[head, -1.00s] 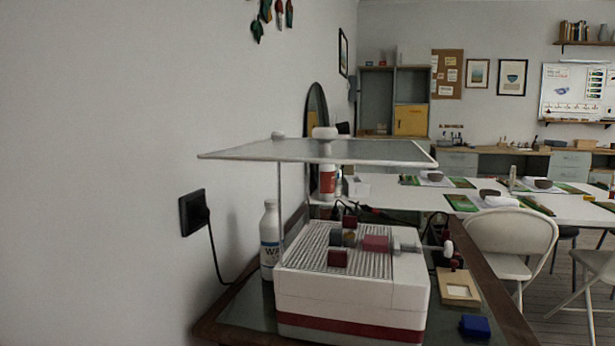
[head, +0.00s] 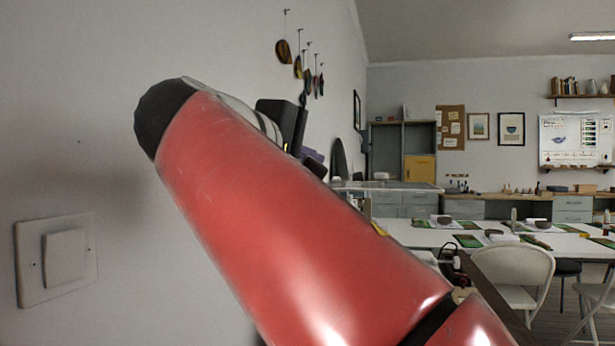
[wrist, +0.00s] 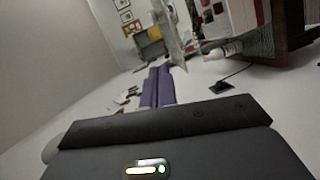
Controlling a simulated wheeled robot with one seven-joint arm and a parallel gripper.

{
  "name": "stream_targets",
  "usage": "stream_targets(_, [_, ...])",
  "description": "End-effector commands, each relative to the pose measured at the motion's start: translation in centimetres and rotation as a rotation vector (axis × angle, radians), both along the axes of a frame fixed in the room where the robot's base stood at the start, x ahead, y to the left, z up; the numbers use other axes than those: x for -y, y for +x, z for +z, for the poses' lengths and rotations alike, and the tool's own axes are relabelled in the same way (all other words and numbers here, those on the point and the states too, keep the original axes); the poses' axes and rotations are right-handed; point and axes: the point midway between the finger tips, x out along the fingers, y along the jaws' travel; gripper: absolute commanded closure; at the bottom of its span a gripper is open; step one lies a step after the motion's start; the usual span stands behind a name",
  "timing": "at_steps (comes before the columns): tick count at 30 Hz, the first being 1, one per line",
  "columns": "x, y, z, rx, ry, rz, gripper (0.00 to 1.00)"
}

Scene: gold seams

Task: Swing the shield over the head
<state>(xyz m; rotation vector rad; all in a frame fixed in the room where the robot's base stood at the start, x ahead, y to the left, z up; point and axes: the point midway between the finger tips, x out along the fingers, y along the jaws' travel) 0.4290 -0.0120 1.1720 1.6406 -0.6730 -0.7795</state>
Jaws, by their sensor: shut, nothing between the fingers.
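The shield (head: 400,186) shows in the head view as a thin, flat, pale panel seen nearly edge-on, its left part hidden behind my red arm. In the wrist view the shield (wrist: 174,38) is a pale, see-through sheet near the top centre. The white machine under it (wrist: 241,16) shows in part at the upper right of the wrist view; my arm hides it in the head view. My gripper (wrist: 158,72) has purple fingers, shut together and empty, pointing towards the shield's side and apart from it. Its fingers also show past my arm in the head view (head: 313,160).
A white bottle (wrist: 222,50) stands beside the machine on the dark-edged table (wrist: 282,42). White tables and chairs (head: 518,270) stand at the right.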

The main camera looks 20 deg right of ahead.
Motion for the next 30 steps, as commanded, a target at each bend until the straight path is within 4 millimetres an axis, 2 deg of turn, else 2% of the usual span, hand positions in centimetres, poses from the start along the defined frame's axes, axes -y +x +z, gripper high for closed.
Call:
stream_targets(5, [1.9,1.4,-0.4,-0.001,-0.001,-0.006,1.00])
stream_targets(16, [8.0,6.1,-1.4,0.000,0.001,-0.004,1.00])
stream_targets(22, [10.6,5.5,-2.0,0.001,0.000,-0.002,1.00])
stream_targets(30, [11.5,5.5,-2.1,0.002,0.000,0.001,1.00])
